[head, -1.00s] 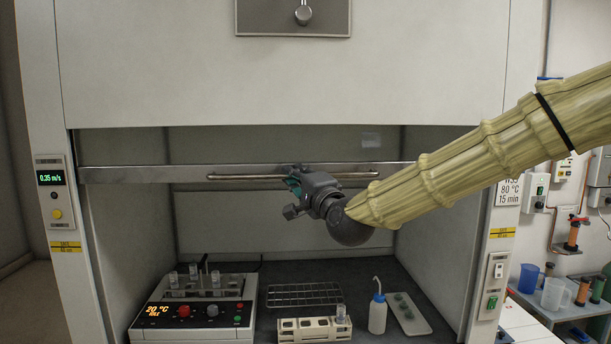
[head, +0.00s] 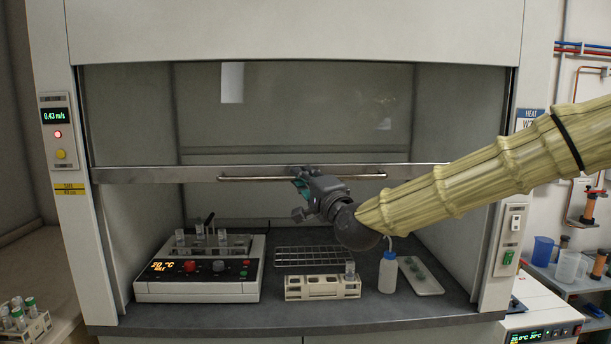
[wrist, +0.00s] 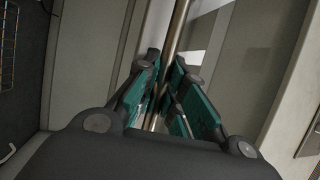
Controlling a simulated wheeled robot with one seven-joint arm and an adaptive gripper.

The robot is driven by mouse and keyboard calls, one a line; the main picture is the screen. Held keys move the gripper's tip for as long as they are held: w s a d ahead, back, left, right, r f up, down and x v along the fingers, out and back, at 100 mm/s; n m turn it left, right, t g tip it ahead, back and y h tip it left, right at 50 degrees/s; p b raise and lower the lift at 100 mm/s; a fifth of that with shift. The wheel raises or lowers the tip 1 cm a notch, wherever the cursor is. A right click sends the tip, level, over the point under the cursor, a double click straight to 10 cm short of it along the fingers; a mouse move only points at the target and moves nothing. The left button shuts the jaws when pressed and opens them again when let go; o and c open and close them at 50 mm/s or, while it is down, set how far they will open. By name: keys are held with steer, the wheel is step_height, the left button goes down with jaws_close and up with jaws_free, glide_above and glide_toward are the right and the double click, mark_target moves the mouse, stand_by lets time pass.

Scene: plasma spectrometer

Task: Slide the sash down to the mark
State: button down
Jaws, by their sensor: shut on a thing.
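The sash (head: 300,115) is a glass pane in the fume hood with a metal rail (head: 140,174) along its lower edge. A long horizontal handle bar (head: 245,179) is fixed to the rail. In the wrist view the bar (wrist: 178,30) runs between the teal finger pads (wrist: 168,85). A yellow label with a black line (head: 69,189) is on the left post, slightly below the rail's left end.
Below the sash, the hood floor holds a control box with vials (head: 200,270), a wire rack (head: 312,256), a cream tube rack (head: 322,287), a wash bottle (head: 388,272) and a white tray (head: 420,276). The left-post display (head: 55,116) reads 0.43 m/s.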

steer(key=shift+f, duration=0.4)
steer(key=c, duration=1.5)
jaws_free()
steer(key=shift+r, duration=0.1)
steer(key=v, duration=1.2)
steer(key=shift+d, duration=0.1)
